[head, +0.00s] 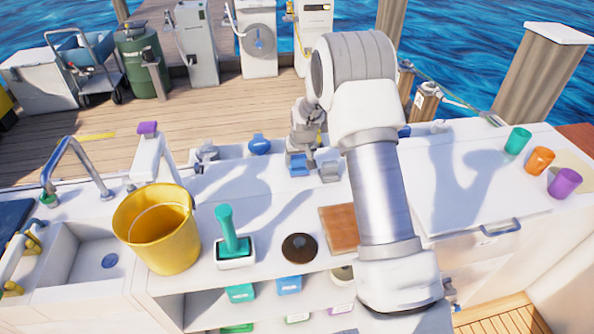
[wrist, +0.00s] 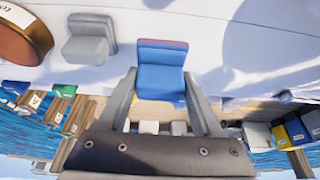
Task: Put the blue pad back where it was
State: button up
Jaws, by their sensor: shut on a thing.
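The blue pad (wrist: 160,72) is between the two fingers of my gripper (wrist: 161,88) in the wrist view. It is a blue block with a raised back and a thin reddish edge. In the head view the blue pad (head: 299,167) shows at the back of the white counter, below my gripper (head: 302,153). I cannot tell whether it touches the counter. A grey pad (wrist: 90,40) of similar shape stands beside it, apart from it; it also shows in the head view (head: 330,172).
On the counter stand a yellow bucket (head: 157,229), a teal-handled tool (head: 232,238), a dark round disc (head: 299,248) and a brown board (head: 339,229). Cups, one of them orange (head: 539,160), stand at the right. My arm hides part of the counter's middle.

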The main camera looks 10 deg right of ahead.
aim_at(298, 168)
jog(key=shift+a+f, duration=0.15)
jog(key=shift+a, duration=0.05)
jog(key=shift+f, duration=1.95)
jog(key=shift+f, duration=0.2)
jog(key=o, duration=1.3)
